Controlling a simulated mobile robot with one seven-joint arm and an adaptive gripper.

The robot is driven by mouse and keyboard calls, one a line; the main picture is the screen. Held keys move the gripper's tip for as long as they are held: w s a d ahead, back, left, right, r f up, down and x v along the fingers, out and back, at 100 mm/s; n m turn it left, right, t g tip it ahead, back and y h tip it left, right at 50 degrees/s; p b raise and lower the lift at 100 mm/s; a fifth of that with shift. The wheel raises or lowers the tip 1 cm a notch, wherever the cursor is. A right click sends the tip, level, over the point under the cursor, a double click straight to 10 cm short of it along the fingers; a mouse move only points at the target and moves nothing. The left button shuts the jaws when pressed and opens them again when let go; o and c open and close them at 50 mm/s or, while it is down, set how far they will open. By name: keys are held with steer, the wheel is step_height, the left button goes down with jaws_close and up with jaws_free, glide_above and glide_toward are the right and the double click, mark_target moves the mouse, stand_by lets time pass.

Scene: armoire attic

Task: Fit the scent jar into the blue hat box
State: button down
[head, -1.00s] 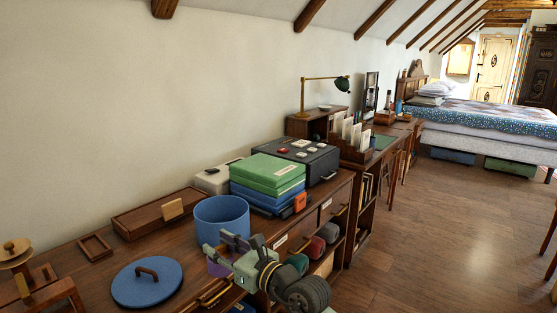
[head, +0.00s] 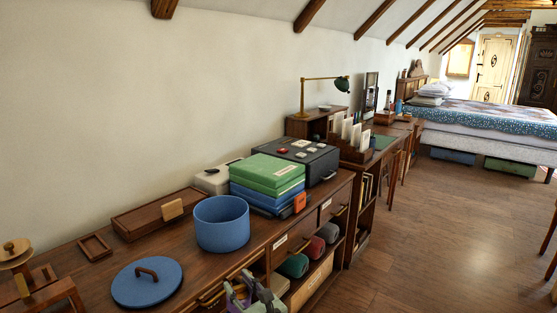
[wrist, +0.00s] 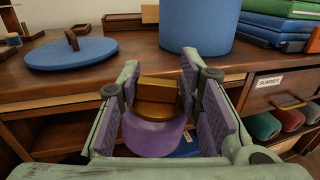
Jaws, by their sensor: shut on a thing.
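The blue hat box (head: 221,226) is a round, open-topped tub upright on the wooden dresser top; its lower part also shows in the wrist view (wrist: 198,27). Its blue lid (head: 146,284) with a brown handle lies flat to its left, and shows in the wrist view (wrist: 70,53). My gripper (head: 248,292) is at the bottom edge of the head view, lower than the hat box and in front of the dresser. In the wrist view my gripper (wrist: 155,118) is shut on the scent jar (wrist: 153,137), purple with a brass lid. Part of the jar is hidden by the fingers.
Green and blue boxes (head: 270,174) are stacked right of the hat box, beside a black case (head: 308,156). A wooden tray (head: 150,216) lies behind. Below the top are drawers with brass handles (wrist: 287,103) and cubbies with rolls (head: 294,265). Open floor lies right.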

steer(key=shift+s+d+f, duration=0.15)
steer(key=shift+d+f, duration=0.15)
steer(key=shift+f, duration=0.5)
steer(key=d+f+m+t+h+b, duration=0.1)
steer(key=d+f+m+h+b, duration=0.1)
steer(key=f, duration=1.5)
steer(key=s+d+f+m+t+h+b, duration=0.1)
steer(key=d+f+m+h, duration=0.4)
steer(key=f, duration=1.3)
steer(key=d+t+h+b, duration=0.1)
steer(key=h, duration=0.2)
steer(key=shift+d+t+h+b, duration=0.3)
steer(key=shift+d+h+b, duration=0.1)
steer(key=shift+s+m, duration=0.15)
steer(key=shift+m, duration=0.15)
